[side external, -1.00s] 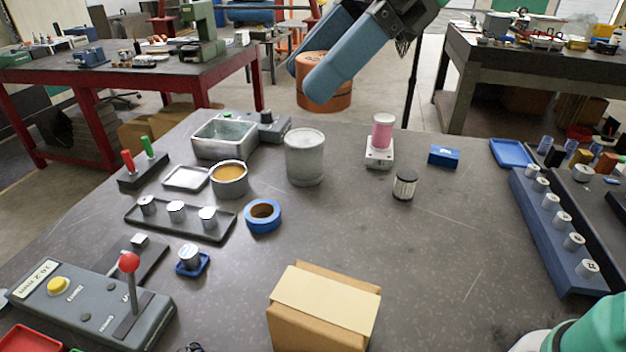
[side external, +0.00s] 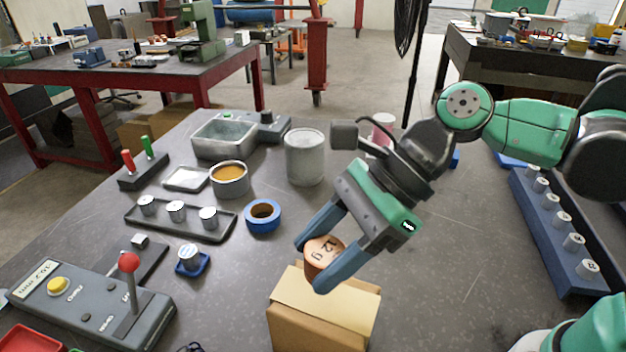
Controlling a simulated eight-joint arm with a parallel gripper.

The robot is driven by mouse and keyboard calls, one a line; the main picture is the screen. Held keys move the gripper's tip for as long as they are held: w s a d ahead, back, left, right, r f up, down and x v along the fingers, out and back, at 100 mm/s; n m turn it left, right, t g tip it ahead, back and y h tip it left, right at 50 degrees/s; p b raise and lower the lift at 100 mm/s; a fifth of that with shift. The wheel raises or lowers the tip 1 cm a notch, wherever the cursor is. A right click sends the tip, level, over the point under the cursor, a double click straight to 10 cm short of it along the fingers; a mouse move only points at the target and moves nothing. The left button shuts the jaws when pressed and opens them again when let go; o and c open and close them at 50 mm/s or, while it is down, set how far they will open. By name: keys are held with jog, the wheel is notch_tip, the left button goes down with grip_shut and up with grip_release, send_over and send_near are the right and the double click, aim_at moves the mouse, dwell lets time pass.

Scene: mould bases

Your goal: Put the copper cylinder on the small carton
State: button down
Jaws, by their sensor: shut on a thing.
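The copper cylinder (side external: 323,254) is marked "12 g" and is tilted between the fingers of my gripper (side external: 318,264). My gripper is shut on it, reaching down from the upper right. The small carton (side external: 322,320) is a brown box with a pale top at the front middle of the table. The cylinder is over the back part of the carton's top in the picture. I cannot tell whether it touches the carton. The fingers hide part of the cylinder and part of the carton's back edge.
Left of the carton are a blue tape roll (side external: 263,216), a tray with several metal weights (side external: 181,222) and a control box with a red-knobbed lever (side external: 95,300). A grey canister (side external: 305,157) stands behind. A blue rack of weights (side external: 557,232) lies at the right.

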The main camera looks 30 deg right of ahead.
aim_at(323, 299)
jog(key=shift+f, duration=2.15)
jog(key=shift+f, duration=0.2)
jog(key=shift+c, duration=1.3)
grip_release()
jog(key=shift+r, duration=0.15)
